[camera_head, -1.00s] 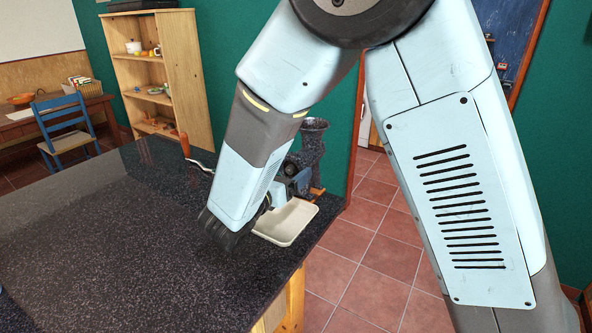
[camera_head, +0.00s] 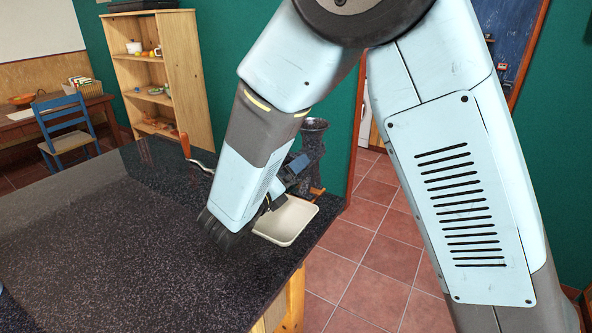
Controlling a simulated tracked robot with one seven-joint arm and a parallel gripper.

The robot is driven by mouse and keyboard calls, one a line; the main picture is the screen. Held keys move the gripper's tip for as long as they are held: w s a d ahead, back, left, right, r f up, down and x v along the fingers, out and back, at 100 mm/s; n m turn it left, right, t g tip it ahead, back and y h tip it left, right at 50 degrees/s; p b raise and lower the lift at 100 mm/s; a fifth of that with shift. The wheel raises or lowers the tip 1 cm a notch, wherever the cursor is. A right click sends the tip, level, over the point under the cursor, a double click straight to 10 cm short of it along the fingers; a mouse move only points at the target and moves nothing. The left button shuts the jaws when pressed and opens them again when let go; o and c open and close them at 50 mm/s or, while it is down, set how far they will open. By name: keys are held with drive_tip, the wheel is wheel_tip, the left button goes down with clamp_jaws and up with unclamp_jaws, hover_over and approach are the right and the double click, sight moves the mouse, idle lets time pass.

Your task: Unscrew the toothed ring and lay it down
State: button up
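A dark speckled meat grinder (camera_head: 313,143) with a flared funnel on top stands at the far right corner of the black countertop. A crank with an orange handle (camera_head: 185,146) shows left of my arm. My gripper (camera_head: 297,174) is a dark and bluish shape at the grinder's front, partly behind my forearm. It is tilted and close against the grinder body. Its fingertips cannot be made out, so I cannot tell whether they grip. The toothed ring cannot be made out; my gripper and arm cover the grinder's front end.
A cream tray (camera_head: 303,213) lies below the grinder, near the counter's right edge. The black countertop (camera_head: 110,245) is clear on the left and in front. A wooden shelf (camera_head: 185,80) and a blue chair (camera_head: 68,140) stand behind it.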

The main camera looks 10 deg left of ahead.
drive_tip(key=shift+w, duration=0.1)
idle(0.3)
drive_tip(key=v, duration=0.5)
drive_tip(key=shift+s+a+r, duration=0.1)
drive_tip(key=shift+s+a, duration=0.1)
drive_tip(key=shift+s, duration=0.15)
